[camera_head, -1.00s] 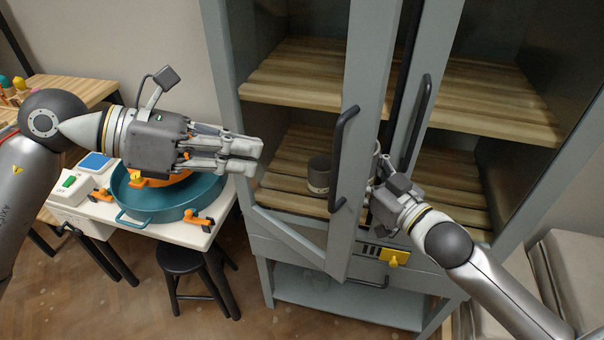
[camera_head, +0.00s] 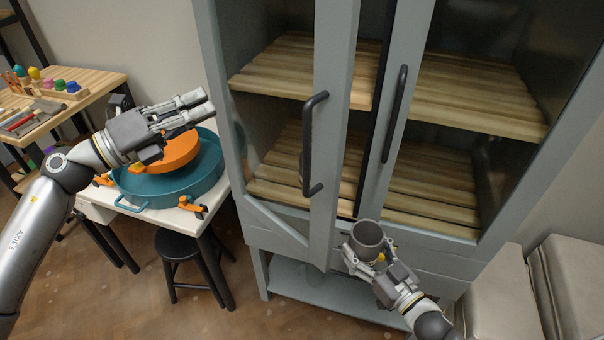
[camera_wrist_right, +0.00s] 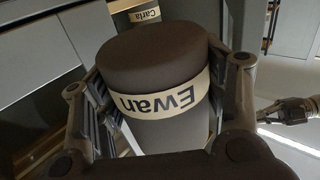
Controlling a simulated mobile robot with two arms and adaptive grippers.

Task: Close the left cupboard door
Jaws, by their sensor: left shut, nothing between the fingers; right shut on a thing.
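The left cupboard door (camera_head: 335,150) has a grey-blue frame, a clear pane and a black bar handle (camera_head: 308,145). It stands a little ajar, its lower free corner jutting out in front of the cupboard. My left gripper (camera_head: 209,102) is shut and empty, left of the door and apart from it. My right gripper (camera_head: 366,258) is shut on a dark grey cup (camera_head: 368,235), in front of the cupboard near the door's lower free edge. In the right wrist view the cup (camera_wrist_right: 160,55) fills the jaws and its pale band reads "Ewan".
The right door's handle (camera_head: 395,115) is beside the left one. In the wrist view another cup (camera_wrist_right: 143,15) reads "Carla". A white table (camera_head: 200,225) with a teal basin (camera_head: 165,200) stands left, a black stool (camera_head: 180,245) below. Cushions (camera_head: 575,275) lie right.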

